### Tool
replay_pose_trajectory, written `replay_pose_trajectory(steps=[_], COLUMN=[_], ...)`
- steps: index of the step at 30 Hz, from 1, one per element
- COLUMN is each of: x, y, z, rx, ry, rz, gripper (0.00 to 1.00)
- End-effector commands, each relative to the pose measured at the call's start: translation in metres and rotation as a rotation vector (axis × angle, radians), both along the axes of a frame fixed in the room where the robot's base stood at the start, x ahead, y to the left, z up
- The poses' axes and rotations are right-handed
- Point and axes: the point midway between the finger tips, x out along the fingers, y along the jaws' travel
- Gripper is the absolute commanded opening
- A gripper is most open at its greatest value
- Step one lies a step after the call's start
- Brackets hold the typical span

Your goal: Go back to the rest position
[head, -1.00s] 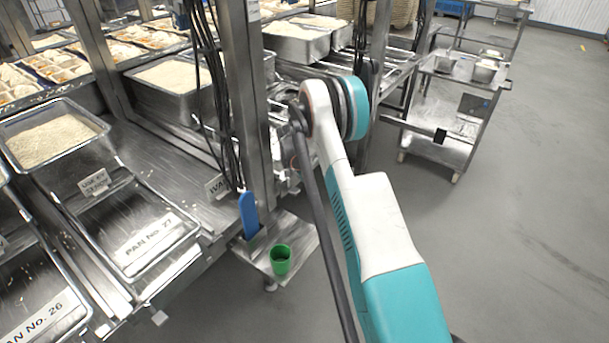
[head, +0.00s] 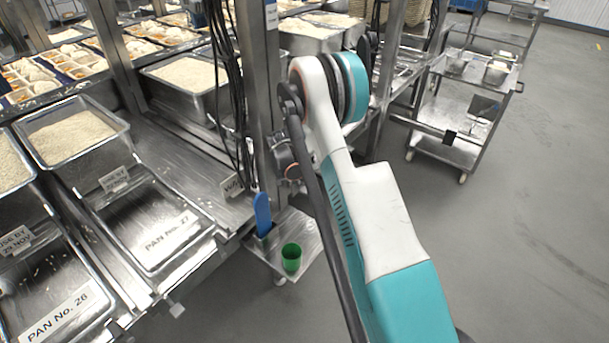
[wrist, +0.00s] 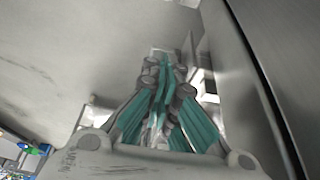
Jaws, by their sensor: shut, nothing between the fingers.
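My gripper (wrist: 162,65) shows in the wrist view with its teal fingers drawn together and nothing between them. A steel post or panel (wrist: 262,80) runs close along its right side; I cannot tell the exact gap. In the head view my white and teal arm reaches up from the bottom right toward the steel rack post (head: 258,110), and its far end and the gripper are hidden behind the arm and post.
A small steel shelf (head: 310,250) holds a green cup (head: 291,257) and a blue tool (head: 262,214). Rice pans (head: 128,140) and labelled empty slots stand at the left. A steel cart (head: 470,110) stands at the back right. The grey floor at right is clear.

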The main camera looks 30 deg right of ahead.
Motion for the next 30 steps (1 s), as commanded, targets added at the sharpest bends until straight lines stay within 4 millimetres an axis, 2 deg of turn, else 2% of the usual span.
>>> replay_pose_trajectory(steps=[16, 20, 23, 30], x=[-0.001, -0.001, -0.003, -0.014], y=[0.002, 0.004, 0.010, 0.036], z=[0.000, 0.007, 0.027, 0.106], rx=[0.000, 0.000, 0.002, 0.007], ry=[0.000, -0.001, -0.003, -0.020], rz=[0.000, 0.011, 0.041, 0.174], gripper=[0.00, 0.00, 0.00, 0.00])
